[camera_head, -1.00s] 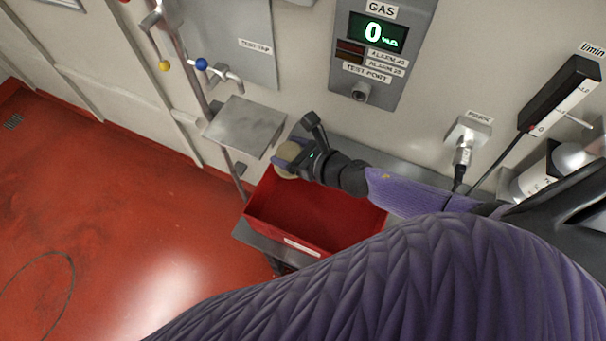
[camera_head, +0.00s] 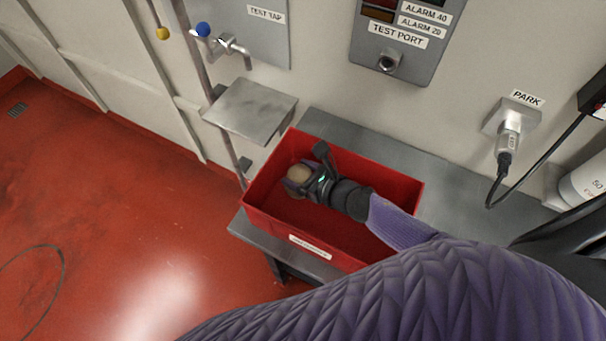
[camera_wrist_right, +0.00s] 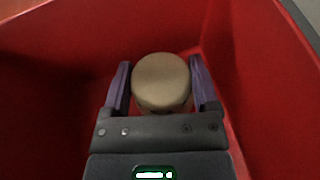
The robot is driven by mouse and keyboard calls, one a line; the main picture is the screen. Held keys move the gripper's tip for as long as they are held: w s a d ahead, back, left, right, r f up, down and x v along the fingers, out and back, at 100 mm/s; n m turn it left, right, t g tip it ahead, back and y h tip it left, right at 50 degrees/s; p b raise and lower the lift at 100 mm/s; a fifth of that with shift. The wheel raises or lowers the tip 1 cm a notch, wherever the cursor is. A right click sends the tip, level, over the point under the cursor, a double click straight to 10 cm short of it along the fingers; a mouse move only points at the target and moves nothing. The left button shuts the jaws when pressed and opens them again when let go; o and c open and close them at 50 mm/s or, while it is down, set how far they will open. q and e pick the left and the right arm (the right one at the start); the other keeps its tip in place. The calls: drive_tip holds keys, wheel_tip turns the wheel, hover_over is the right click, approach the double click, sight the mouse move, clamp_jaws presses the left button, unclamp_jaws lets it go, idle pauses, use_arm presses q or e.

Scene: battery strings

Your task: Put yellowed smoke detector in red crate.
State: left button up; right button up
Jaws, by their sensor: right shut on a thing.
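The yellowed smoke detector (camera_wrist_right: 161,82) is a round tan disc held between the two purple fingers of my right gripper (camera_wrist_right: 162,88) in the right wrist view. In the head view the detector (camera_head: 299,174) shows at the tip of my right gripper (camera_head: 297,180), inside the red crate (camera_head: 262,196). The red crate walls (camera_wrist_right: 50,95) surround the gripper in the wrist view. The detector is within the crate's opening; I cannot tell whether it touches the floor of the crate. My left gripper is not in view.
The crate stands on a grey metal bench (camera_head: 395,155) against the wall. A small metal shelf (camera_head: 250,108) sits behind it at the left, below a test tap (camera_head: 232,45). A parked plug with a cable (camera_head: 508,140) is at the right. Red floor (camera_head: 110,210) lies open at the left.

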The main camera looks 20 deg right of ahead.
sight(306, 178)
drive_tip(key=shift+f, duration=0.4)
drive_tip(key=shift+r, duration=0.15)
drive_tip(key=shift+f, duration=0.25)
drive_tip(key=o, duration=1.2)
drive_tip(key=shift+r, duration=0.1)
drive_tip(key=p+v, duration=0.3)
drive_tip(key=v, duration=0.4)
drive_tip(key=shift+s+r, duration=0.1)
drive_tip(key=shift+r, duration=0.1)
drive_tip(key=shift+s+d, duration=0.1)
drive_tip(key=shift+s, duration=0.05)
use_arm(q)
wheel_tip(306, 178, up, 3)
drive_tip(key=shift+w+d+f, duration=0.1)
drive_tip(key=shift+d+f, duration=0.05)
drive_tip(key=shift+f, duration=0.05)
